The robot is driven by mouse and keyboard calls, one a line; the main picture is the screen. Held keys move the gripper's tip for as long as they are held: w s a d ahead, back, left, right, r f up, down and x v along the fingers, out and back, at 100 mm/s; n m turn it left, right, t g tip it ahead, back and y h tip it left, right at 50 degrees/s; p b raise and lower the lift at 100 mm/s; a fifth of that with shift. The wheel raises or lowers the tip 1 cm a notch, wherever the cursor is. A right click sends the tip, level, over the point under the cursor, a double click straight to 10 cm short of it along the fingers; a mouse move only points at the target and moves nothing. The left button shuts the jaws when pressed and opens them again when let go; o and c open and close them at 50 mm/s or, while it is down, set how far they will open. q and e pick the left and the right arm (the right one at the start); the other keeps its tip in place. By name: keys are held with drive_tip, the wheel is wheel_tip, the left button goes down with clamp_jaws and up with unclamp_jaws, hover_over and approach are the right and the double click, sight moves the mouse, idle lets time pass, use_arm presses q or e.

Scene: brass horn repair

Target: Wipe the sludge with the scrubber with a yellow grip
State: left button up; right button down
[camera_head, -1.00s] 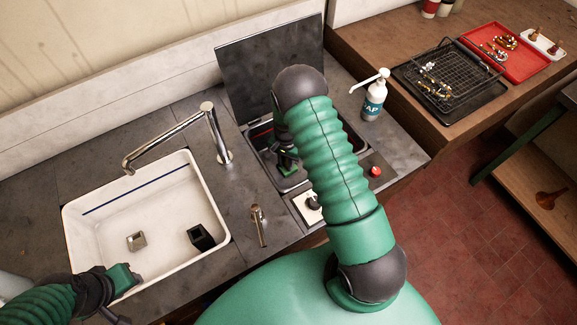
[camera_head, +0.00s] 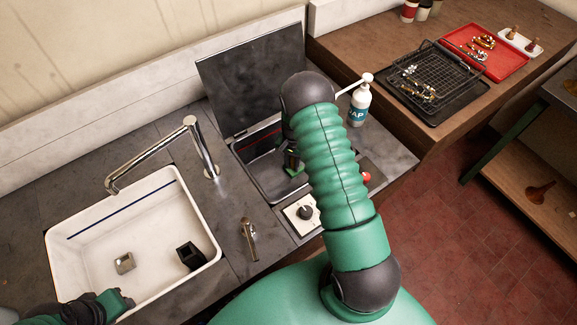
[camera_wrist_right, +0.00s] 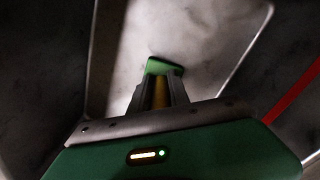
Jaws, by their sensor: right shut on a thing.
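My right gripper (camera_head: 292,158) reaches down into a metal basin (camera_head: 262,180) with a raised dark lid. In the right wrist view my right gripper (camera_wrist_right: 160,90) is shut on the scrubber's yellow grip (camera_wrist_right: 160,93). The scrubber's green head (camera_wrist_right: 164,66) is beyond the fingertips, close to the pale basin floor; I cannot tell whether it touches. The green head also shows in the head view (camera_head: 295,170). I cannot make out sludge clearly. My left gripper (camera_head: 122,300) is at the near rim of the white sink; its jaws do not show clearly.
The white sink (camera_head: 100,235) holds a small grey block (camera_head: 125,263) and a black holder (camera_head: 190,256). A faucet (camera_head: 190,135), a knob plate (camera_head: 300,215), a red button (camera_head: 365,177) and a soap bottle (camera_head: 359,105) surround the basin. The open lid (camera_head: 255,80) stands behind it.

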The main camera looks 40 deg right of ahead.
drive_tip(key=shift+s+d+f+b, duration=0.15)
drive_tip(key=shift+d+b, duration=0.1)
drive_tip(key=shift+d, duration=0.5)
drive_tip(key=shift+s+d+b, duration=0.1)
drive_tip(key=shift+d+b, duration=0.15)
drive_tip(key=shift+d, duration=0.5)
drive_tip(key=shift+a, duration=0.55)
drive_tip(key=shift+w+a+r+p, duration=0.1)
drive_tip(key=shift+a+p, duration=0.2)
drive_tip(key=shift+a, duration=0.15)
drive_tip(key=shift+w+a+r+p, duration=0.1)
drive_tip(key=shift+a+p, duration=0.15)
drive_tip(key=shift+a, duration=0.15)
drive_tip(key=shift+w+a+f+p, duration=0.1)
drive_tip(key=shift+w+a+p, duration=0.1)
drive_tip(key=shift+a, duration=1.1)
drive_tip(key=shift+w+a+p, duration=0.15)
drive_tip(key=shift+a+p, duration=0.05)
drive_tip(key=shift+a, duration=1.05)
drive_tip(key=shift+w+a+f+p, duration=0.1)
drive_tip(key=shift+w+a+p, duration=0.1)
drive_tip(key=shift+a, duration=1.1)
wheel_tip(320, 180, up, 6)
drive_tip(key=p, duration=0.4)
drive_tip(key=shift+r, duration=0.1)
wheel_tip(320, 180, up, 3)
drive_tip(key=p, duration=0.2)
drive_tip(key=shift+p, duration=0.3)
